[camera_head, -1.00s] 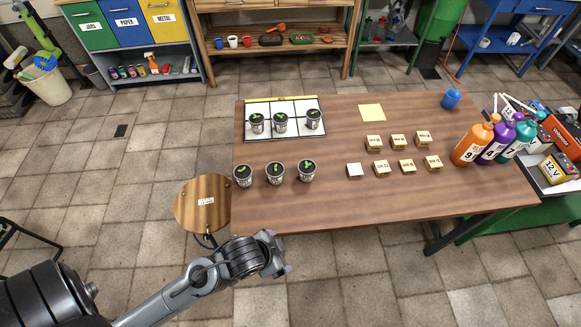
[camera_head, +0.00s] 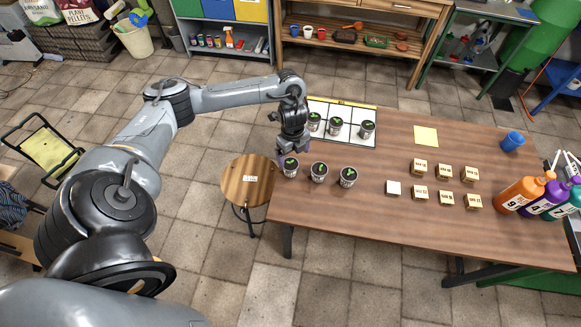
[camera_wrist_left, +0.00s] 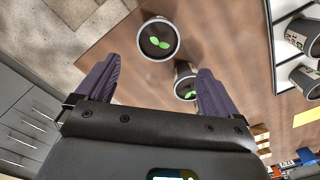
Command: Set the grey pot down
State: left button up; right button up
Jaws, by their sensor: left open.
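Several grey pots with dark soil and green sprouts stand upright. Three are in a row on the bare table: a left one (camera_head: 290,167), a middle one (camera_head: 319,172) and a right one (camera_head: 348,177). My left gripper (camera_head: 291,152) is just above the left pot of the front row, pointing down. In the left wrist view its purple fingers (camera_wrist_left: 155,85) are apart and empty, with a pot (camera_wrist_left: 158,38) ahead of them. My right gripper is not in view.
The wooden table (camera_head: 400,231) also bears small labelled blocks (camera_head: 419,167), a yellow note (camera_head: 426,136), a blue cup (camera_head: 512,141) and large bottles (camera_head: 520,195) at the right. A round stool (camera_head: 246,180) stands beside its left edge. The front of the table is clear.

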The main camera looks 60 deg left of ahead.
aim_at(291, 164)
pick_arm(q)
jog(key=f, duration=0.1)
jog(key=f+b, duration=0.1)
jog(key=f, duration=0.1)
jog(key=a+f+b, duration=0.1)
jog(key=f, duration=0.1)
jog(key=shift+s, duration=0.25)
jog(key=shift+a+f, duration=0.1)
jog(key=shift+f, duration=2.55)
jog(key=shift+c, duration=0.2)
jog(key=c, duration=1.3)
jog(key=shift+o, duration=0.2)
jog(key=shift+w+r, duration=0.1)
jog(key=shift+r, duration=0.1)
